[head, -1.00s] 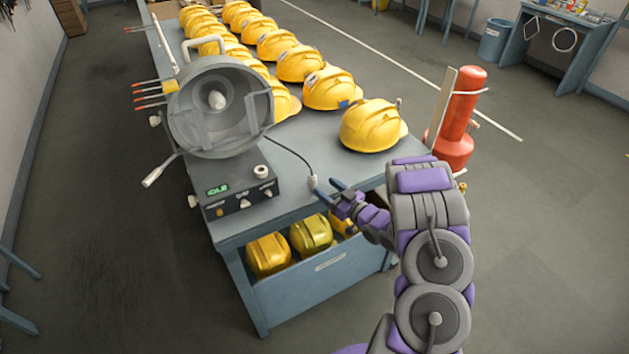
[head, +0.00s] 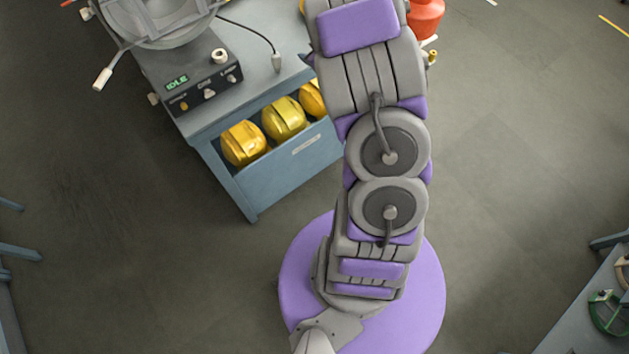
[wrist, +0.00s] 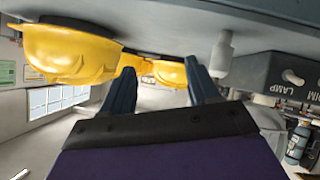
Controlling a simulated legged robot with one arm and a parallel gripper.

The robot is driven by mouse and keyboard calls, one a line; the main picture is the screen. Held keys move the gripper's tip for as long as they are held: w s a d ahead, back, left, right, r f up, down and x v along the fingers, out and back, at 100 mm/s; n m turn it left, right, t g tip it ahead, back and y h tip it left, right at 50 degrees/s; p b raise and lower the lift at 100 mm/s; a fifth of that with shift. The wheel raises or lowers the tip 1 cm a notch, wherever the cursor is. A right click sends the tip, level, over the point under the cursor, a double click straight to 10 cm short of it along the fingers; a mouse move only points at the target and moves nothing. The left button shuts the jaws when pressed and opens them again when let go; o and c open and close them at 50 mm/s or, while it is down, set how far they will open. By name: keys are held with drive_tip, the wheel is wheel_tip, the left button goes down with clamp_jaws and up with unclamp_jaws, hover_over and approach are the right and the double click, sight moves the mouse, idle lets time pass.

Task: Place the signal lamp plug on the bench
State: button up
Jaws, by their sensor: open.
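The signal lamp plug (head: 276,62) is a small pale grey plug on the end of a black cable (head: 250,30). It is on the grey bench top (head: 250,75) near the front edge. In the wrist view, which is upside down, the plug (wrist: 222,55) touches or nearly touches the bench surface, just beyond the right finger. My gripper (wrist: 160,72) is open, with nothing seen held between its two dark blue fingers. The plug is beside the fingers, not between them. In the head view my arm hides most of the gripper.
The lamp control box (head: 190,75), its display reading IDLE, stands left of the plug under the large grey lamp (head: 155,15). Yellow helmets (wrist: 65,55) are on the bench; more (head: 243,143) fill the shelf below. A red cylinder (head: 427,18) stands at the right.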

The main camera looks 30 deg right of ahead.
drive_tip(key=s+a+r+m+g+h, duration=0.35)
drive_tip(key=s+a+r+g, duration=0.3)
drive_tip(key=s+r, duration=0.5)
drive_tip(key=s+a+r+g+y, duration=0.1)
drive_tip(key=s+a+g+y, duration=0.1)
drive_tip(key=s+a, duration=0.9)
drive_tip(key=s+a+r+g+y, duration=0.2)
drive_tip(key=s+a+g, duration=0.3)
drive_tip(key=s+a, duration=0.6)
drive_tip(key=s+b, duration=0.1)
drive_tip(key=s, duration=0.6)
drive_tip(key=shift+a+y, duration=0.15)
drive_tip(key=shift+y, duration=0.2)
